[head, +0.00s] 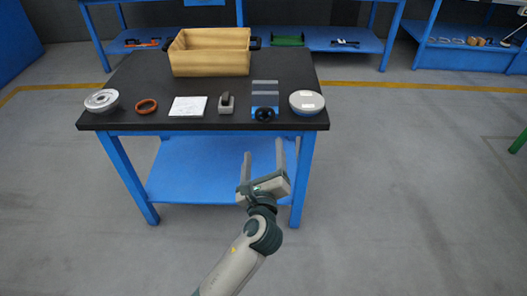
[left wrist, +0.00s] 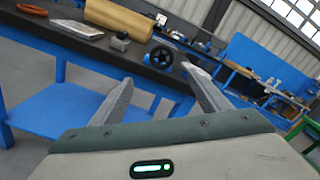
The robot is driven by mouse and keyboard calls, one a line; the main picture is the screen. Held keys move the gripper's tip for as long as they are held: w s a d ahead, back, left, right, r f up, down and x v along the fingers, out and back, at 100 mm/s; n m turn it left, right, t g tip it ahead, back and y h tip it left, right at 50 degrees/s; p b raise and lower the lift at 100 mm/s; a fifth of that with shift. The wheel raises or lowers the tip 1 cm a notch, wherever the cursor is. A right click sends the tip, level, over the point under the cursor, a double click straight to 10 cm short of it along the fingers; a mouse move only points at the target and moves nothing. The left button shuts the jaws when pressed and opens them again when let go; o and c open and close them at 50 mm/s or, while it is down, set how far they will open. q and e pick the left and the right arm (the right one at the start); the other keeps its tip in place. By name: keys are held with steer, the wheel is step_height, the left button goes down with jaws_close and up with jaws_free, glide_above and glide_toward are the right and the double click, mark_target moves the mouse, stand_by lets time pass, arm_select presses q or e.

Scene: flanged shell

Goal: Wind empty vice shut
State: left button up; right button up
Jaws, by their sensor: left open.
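The vice (head: 265,90) sits near the front right of the black-topped table, with grey jaws above a blue body. Its black handwheel (head: 264,114) faces me at the table's front edge; it also shows in the left wrist view (left wrist: 162,57). Whether a gap stands between the jaws is too small to tell. My left gripper (head: 263,149) is open and empty, in front of the table and apart from the handwheel. In the left wrist view its two fingers (left wrist: 156,74) point toward the table, with the handwheel beyond them. My right gripper is not in view.
On the table (head: 130,80) are a wooden box (head: 210,65), a silver flanged part (head: 101,101), an orange-red ring (head: 146,106), a white sheet (head: 188,107), a small grey device (head: 227,104) and a white-topped round part (head: 306,102) right of the vice. Floor in front is clear.

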arm_select(q)
steer(key=s+a+f+n+g+p, duration=0.1)
steer(key=s+a+f+n+g, duration=0.15)
steer(key=f, duration=0.65)
steer(key=s+a+f+n+g+h, duration=0.1)
steer(key=s+a+f+n+g, duration=0.2)
steer(key=f, duration=0.7)
steer(key=s+a+f+n+g+p, duration=0.1)
steer(key=s+f+n, duration=0.3)
steer(key=f, duration=0.5)
steer(key=s+a+f+n+g, duration=0.2)
steer(key=s+a+f+n, duration=0.2)
steer(key=s+f+n, duration=0.2)
steer(key=s+a+f+n+g+p, duration=0.1)
steer(key=s+a+f+n, duration=0.3)
steer(key=s+f, duration=0.5)
steer(key=s+a+f+n+g+p, duration=0.1)
steer(key=s+a+f+n+g, duration=0.2)
steer(key=s+f+n, duration=0.4)
steer(key=s+a+n, duration=0.1)
steer(key=s, duration=0.3)
steer(key=shift+s+f, duration=0.2)
steer(key=shift+f, duration=0.1)
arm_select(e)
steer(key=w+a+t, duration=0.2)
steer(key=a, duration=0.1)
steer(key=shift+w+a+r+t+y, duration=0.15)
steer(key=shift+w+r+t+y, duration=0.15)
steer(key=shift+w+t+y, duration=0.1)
